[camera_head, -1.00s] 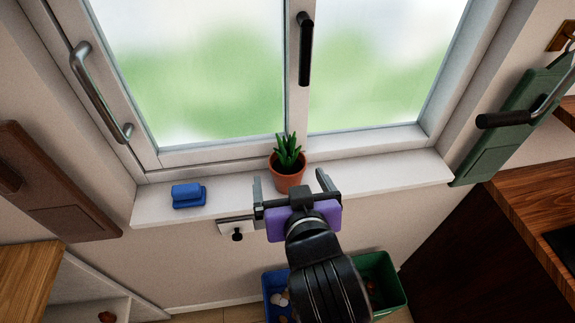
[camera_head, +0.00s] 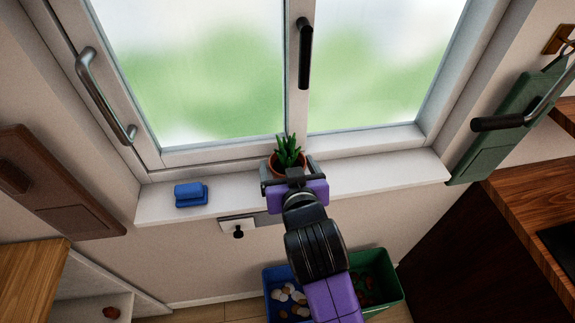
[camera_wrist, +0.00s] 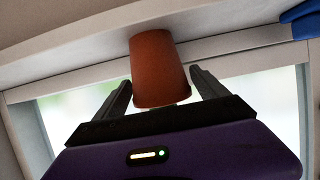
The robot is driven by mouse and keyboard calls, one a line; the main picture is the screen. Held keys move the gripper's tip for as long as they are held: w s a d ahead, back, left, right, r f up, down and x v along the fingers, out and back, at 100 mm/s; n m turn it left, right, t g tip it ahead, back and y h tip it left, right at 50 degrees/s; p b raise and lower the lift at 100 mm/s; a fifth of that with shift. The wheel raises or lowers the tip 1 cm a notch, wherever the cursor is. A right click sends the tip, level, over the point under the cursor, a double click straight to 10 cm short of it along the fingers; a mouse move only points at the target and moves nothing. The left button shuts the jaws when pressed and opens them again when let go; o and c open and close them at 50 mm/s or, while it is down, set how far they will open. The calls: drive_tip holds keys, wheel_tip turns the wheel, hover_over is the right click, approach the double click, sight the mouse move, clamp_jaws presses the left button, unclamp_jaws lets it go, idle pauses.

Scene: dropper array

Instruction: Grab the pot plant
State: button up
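The pot plant (camera_head: 288,154) is a green spiky plant in a terracotta pot on the white window sill. My gripper (camera_head: 289,168) is at the pot, with one finger on each side of it. The wrist view shows the orange-brown pot (camera_wrist: 157,68) between the two dark fingers of my gripper (camera_wrist: 160,90). The fingers are spread wide, with a visible gap on either side of the pot. In the head view my gripper hides the pot's lower part.
A blue object (camera_head: 190,194) lies on the sill (camera_head: 390,173) to the left. The window handle (camera_head: 305,50) is above the plant. A blue bin (camera_head: 270,286) and a green bin (camera_head: 392,283) stand below the sill. The sill to the right is clear.

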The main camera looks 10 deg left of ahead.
drive_tip(key=c, duration=1.1)
drive_tip(key=shift+c, duration=1.2)
drive_tip(key=shift+r, duration=0.15)
